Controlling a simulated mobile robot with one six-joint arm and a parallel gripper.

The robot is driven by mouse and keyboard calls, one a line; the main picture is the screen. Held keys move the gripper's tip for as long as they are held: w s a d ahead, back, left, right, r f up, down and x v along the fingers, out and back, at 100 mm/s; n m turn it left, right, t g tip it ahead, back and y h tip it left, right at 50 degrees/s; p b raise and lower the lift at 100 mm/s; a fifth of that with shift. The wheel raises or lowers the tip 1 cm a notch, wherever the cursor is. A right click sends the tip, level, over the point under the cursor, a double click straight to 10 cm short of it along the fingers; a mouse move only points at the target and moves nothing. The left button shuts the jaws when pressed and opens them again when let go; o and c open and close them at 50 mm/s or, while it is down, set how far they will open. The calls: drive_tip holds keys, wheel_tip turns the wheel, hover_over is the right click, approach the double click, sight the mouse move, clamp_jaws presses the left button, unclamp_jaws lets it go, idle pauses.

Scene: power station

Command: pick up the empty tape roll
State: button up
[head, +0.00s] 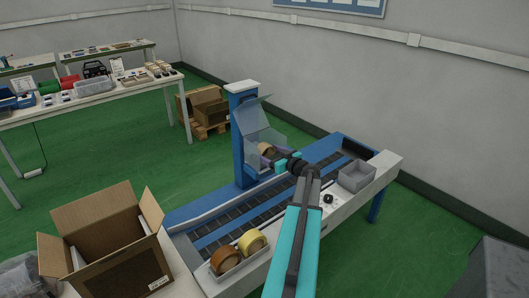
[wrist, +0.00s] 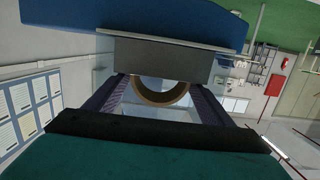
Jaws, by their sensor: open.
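The empty tape roll, a thin brown ring (wrist: 162,101), sits between my fingers in the wrist view, its upper part hidden behind a grey block. In the head view the roll (head: 266,149) is a small tan ring on the taping machine, beside the clear shield (head: 262,122) and the blue column (head: 243,135). My gripper (head: 272,158) reaches in from the right at the roll's height. In the wrist view my gripper (wrist: 157,92) is open, one finger on each side of the roll. Whether the fingers touch it I cannot tell.
A tray with a brown roll (head: 226,259) and a yellow roll (head: 252,242) stands on the machine's near end. A grey bin (head: 357,177) sits at the right end. An open cardboard box (head: 120,273) is at lower left. Green floor (head: 110,150) is free behind.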

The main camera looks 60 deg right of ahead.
drive_tip(key=shift+w+d, duration=0.1)
drive_tip(key=shift+w, duration=0.1)
drive_tip(key=shift+c, duration=0.4)
drive_tip(key=c, duration=0.7)
